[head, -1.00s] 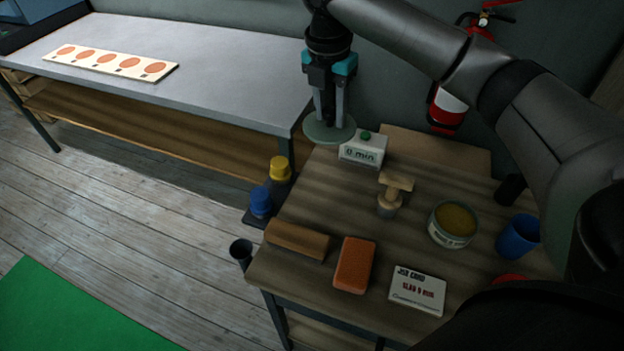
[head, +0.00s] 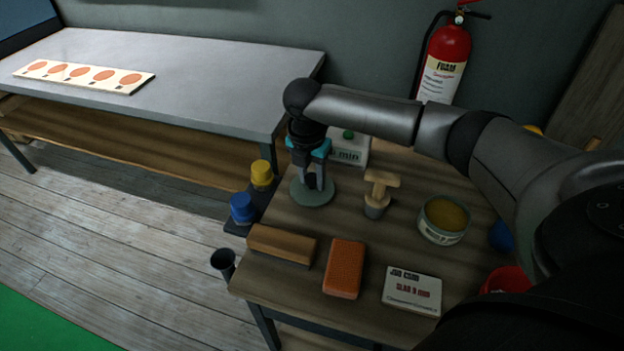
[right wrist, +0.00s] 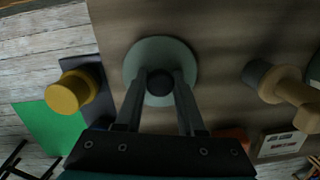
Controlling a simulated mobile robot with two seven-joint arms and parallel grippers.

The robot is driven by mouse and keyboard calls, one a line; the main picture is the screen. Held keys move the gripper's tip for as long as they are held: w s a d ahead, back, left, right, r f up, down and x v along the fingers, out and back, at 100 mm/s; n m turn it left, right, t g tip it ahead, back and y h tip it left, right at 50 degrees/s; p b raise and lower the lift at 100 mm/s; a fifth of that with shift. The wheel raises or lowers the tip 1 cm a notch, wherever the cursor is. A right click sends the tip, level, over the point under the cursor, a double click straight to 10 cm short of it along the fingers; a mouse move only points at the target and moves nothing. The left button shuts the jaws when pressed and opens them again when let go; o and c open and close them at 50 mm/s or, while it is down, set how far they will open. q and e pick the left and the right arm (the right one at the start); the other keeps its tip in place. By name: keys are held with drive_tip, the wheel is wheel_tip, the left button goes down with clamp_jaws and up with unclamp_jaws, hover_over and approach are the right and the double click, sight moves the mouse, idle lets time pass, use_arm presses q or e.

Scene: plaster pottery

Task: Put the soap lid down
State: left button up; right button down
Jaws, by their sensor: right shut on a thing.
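The soap lid (head: 300,196) is a flat grey-green disc with a dark knob (right wrist: 160,82). My right gripper (head: 313,182) is shut on the knob from above, a finger on each side, as the right wrist view shows. The lid is level, over the far left part of the wooden table (head: 285,222), at or just above its top; I cannot tell if it touches. An open round tin (head: 443,222) with yellow-brown contents stands on the table to the right. My left gripper is not in view.
A timer box (head: 350,150) stands behind the lid and a wooden-handled stamp (head: 378,195) to its right. Yellow-capped (head: 262,174) and blue-capped (head: 242,208) bottles sit off the table's left edge. A wooden block (head: 282,244), an orange brick (head: 344,268) and a card (head: 412,290) lie in front.

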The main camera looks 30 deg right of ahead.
sight(308, 183)
drive_tip(key=shift+f, duration=0.2)
drive_tip(key=c, duration=0.5)
unclamp_jaws()
drive_tip(key=shift+r, duration=0.2)
drive_tip(key=r+p, duration=0.1)
drive_tip(key=r, duration=0.3)
drive_tip(key=a+r+p, duration=0.1)
drive_tip(key=r, duration=0.3)
drive_tip(key=r+p, duration=0.1)
drive_tip(key=r, duration=0.3)
drive_tip(key=shift+s+a, duration=0.15)
drive_tip(key=shift+s, duration=0.15)
drive_tip(key=shift+f, duration=0.1)
